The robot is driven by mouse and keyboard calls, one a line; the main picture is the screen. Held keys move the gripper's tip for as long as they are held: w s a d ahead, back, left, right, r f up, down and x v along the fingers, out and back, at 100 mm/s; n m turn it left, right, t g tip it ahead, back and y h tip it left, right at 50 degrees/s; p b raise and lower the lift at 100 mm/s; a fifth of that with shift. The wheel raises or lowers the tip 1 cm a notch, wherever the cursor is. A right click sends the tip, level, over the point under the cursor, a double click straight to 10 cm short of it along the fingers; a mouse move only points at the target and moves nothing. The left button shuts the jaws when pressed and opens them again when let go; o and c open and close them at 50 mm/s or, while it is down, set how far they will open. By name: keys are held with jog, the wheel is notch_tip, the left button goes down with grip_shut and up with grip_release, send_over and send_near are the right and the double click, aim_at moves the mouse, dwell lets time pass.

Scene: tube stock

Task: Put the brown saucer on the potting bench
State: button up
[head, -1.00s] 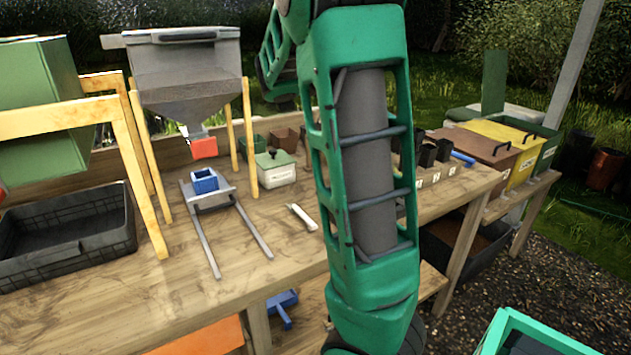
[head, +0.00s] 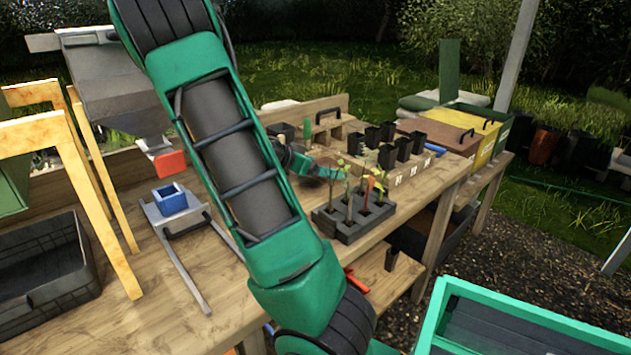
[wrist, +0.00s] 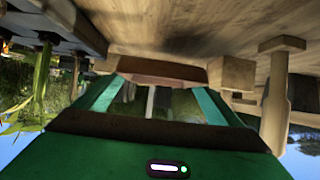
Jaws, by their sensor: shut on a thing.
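The brown saucer (wrist: 160,70) shows edge-on between my fingertips in the wrist view. In the head view the saucer (head: 327,172) is a small brown shape, partly hidden by my gripper and the seedlings. My gripper (head: 306,165) is shut on it, low over the far part of the potting bench (head: 420,200). The wrist view is upside down, with the wooden bench top close to the saucer. I cannot tell whether the saucer touches the wood.
A dark block of seedlings (head: 355,222) stands just in front of my gripper. Black pots (head: 387,155) stand behind and to the right. A green-rimmed container (head: 520,318) is at lower right.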

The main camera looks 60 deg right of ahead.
aim_at(320, 187)
jog(key=shift+f, duration=2.2)
jog(key=o, duration=0.8)
jog(key=shift+o, duration=0.2)
jog(key=v, duration=1.2)
jog(key=shift+s, duration=0.15)
